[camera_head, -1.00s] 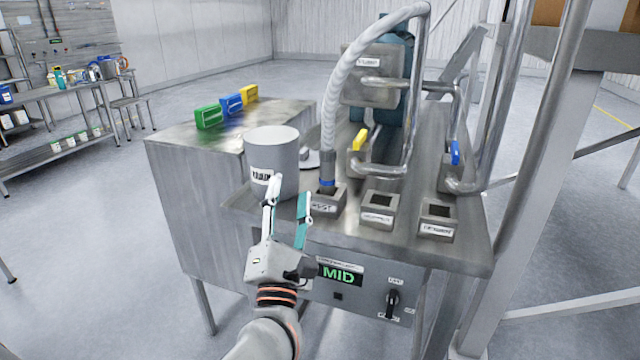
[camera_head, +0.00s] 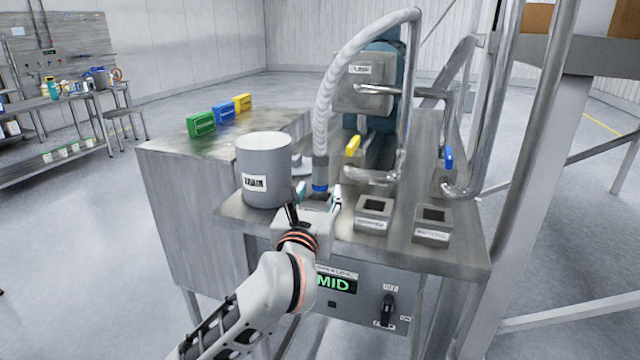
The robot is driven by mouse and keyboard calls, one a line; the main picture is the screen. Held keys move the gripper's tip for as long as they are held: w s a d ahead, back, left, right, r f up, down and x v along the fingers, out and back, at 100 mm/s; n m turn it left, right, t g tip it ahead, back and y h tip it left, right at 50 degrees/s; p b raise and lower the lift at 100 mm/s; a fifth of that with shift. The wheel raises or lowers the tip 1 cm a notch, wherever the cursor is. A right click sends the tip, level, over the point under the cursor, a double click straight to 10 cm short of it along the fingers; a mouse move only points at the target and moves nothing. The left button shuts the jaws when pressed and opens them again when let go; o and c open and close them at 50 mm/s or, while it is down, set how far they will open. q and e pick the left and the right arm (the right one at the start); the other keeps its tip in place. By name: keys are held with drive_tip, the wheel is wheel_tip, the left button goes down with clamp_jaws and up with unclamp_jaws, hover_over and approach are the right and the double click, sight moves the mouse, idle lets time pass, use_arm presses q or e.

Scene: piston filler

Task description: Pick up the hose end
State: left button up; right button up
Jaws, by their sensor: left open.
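The hose (camera_head: 325,115) is a ribbed, whitish tube that arches down from the top. Its end (camera_head: 320,174), a grey cuff with a blue band, points down at the left socket of the row, whose block is mostly hidden behind my gripper. My left gripper (camera_head: 320,194) is open, with its fingertips close to the blue band, one to each side or just in front. I cannot tell whether they touch the hose end. My right gripper is not in view.
A grey labelled pot (camera_head: 266,170) stands just left of the hose end. Two open sockets (camera_head: 374,215) (camera_head: 433,224) sit to the right. Yellow (camera_head: 353,145) and blue (camera_head: 449,157) valve handles and steel pipes rise behind. A control panel reading MID (camera_head: 336,283) is below the table edge.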

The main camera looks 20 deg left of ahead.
use_arm(q)
drive_tip(key=shift+w+a, duration=0.2)
drive_tip(key=shift+w, duration=1.2)
clamp_jaws()
drive_tip(key=shift+r, duration=0.1)
